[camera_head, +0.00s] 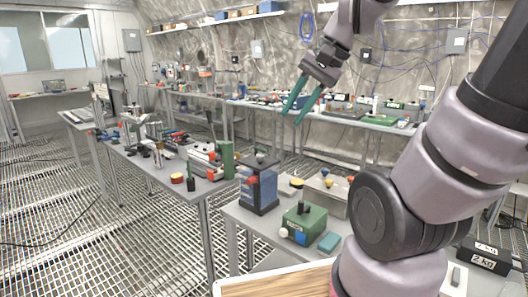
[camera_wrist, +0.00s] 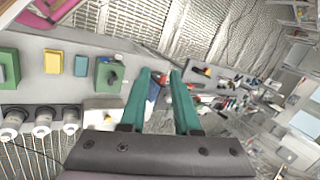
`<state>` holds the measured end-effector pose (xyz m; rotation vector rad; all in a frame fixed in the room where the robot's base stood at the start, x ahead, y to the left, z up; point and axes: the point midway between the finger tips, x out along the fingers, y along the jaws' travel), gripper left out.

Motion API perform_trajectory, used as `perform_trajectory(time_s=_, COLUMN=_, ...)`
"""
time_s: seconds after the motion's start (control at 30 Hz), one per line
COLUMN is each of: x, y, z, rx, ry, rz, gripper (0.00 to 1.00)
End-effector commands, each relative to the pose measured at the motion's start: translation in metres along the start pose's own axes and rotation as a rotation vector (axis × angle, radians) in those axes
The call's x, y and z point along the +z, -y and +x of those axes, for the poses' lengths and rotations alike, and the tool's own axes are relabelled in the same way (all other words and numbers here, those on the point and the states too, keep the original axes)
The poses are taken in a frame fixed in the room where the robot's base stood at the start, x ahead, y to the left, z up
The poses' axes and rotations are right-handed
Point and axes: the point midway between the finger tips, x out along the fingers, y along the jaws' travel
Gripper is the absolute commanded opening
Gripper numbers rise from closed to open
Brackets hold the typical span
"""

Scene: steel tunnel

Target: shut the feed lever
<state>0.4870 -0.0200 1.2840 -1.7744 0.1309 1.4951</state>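No part is clearly readable as the feed lever. A blue box-shaped device (camera_head: 259,190) with a red part on its side stands on the near bench. Beside it, nearer, is a green box (camera_head: 303,224) with a dark knob on top and a white round knob at its side; the green box also shows in the wrist view (camera_wrist: 108,74). My gripper (camera_head: 294,117) is raised above the benches, its teal fingers apart and empty. In the wrist view my gripper (camera_wrist: 161,73) has blue and red parts visible beyond and between the fingers, partly hidden by them.
A teal block (camera_head: 329,242) lies beside the green box. Black 2 kg weights (camera_head: 484,256) are at the right. A long bench (camera_head: 185,189) with several tools and a taller green block (camera_head: 227,160) lies to the left. Space around the raised gripper is clear.

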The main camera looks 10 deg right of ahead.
Motion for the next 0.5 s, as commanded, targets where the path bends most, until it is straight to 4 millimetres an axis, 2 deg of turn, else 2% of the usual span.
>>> perform_trajectory(time_s=0.03, x=-0.001, y=0.004, z=0.014, rx=-0.004, ry=0.084, rz=0.101, gripper=0.31)
perform_trajectory(time_s=0.1, x=0.000, y=0.013, z=0.029, rx=-0.019, ry=0.194, rz=0.241, gripper=0.31)
perform_trajectory(time_s=0.27, x=-0.007, y=0.036, z=0.058, rx=-0.060, ry=0.427, rz=0.564, gripper=0.31)
perform_trajectory(time_s=0.37, x=-0.018, y=0.051, z=0.075, rx=-0.092, ry=0.563, rz=0.771, gripper=0.31)
perform_trajectory(time_s=0.5, x=-0.046, y=0.069, z=0.100, rx=-0.146, ry=0.737, rz=1.061, gripper=0.31)
